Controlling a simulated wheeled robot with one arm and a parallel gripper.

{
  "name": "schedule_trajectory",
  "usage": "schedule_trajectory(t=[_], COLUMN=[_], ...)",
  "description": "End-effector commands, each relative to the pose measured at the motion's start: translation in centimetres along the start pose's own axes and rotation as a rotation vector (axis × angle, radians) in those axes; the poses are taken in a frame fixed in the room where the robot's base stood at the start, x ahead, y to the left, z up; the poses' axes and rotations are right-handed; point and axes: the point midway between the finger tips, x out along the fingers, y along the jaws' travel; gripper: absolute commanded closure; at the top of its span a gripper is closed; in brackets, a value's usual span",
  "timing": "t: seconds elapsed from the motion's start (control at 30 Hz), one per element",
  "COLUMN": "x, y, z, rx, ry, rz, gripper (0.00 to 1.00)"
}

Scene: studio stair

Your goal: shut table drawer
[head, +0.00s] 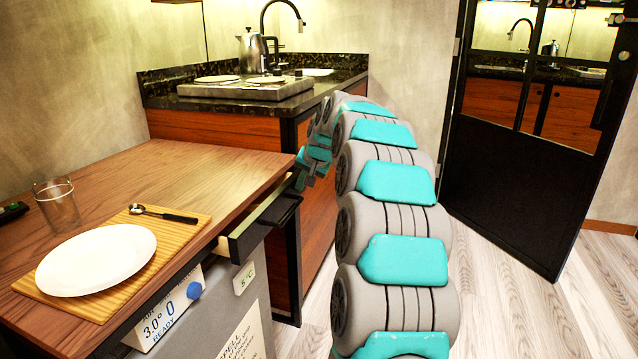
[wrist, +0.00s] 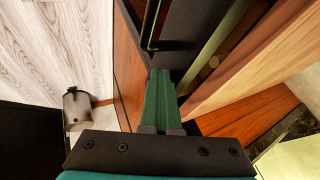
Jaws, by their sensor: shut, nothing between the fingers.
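The wooden table (head: 185,165) has a drawer (head: 262,222) under its right edge. The drawer is pulled partly out, and its dark front with a black handle faces right. In the wrist view the dark drawer front (wrist: 185,58) and the black handle bar (wrist: 150,25) are close ahead of the fingers. My gripper (wrist: 160,76) is shut and empty, with its green fingertips by the drawer front. I cannot tell whether they touch it. In the head view my gripper (head: 300,178) is at the far end of the drawer, partly hidden by my arm.
On the table are a white plate (head: 97,260) and a spoon (head: 163,214) on a wooden board (head: 190,229), and a glass (head: 58,204). A grey appliance (head: 240,310) stands below the drawer. A kitchen counter (head: 220,125) is behind. Floor is clear at the right, before a black door (head: 520,190).

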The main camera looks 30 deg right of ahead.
Motion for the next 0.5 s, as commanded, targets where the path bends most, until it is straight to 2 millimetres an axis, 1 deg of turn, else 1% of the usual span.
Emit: schedule_trajectory(t=[0.03, 0.2, 0.5], x=[0.24, 0.74, 0.81], y=[-0.48, -1.16, -1.25], z=[0.02, 0.1, 0.11], rx=[-0.002, 0.0, 0.0], ry=[-0.002, -0.003, -0.003], rz=[0.0, 0.001, 0.001], gripper=[1.0, 1.0, 1.0])
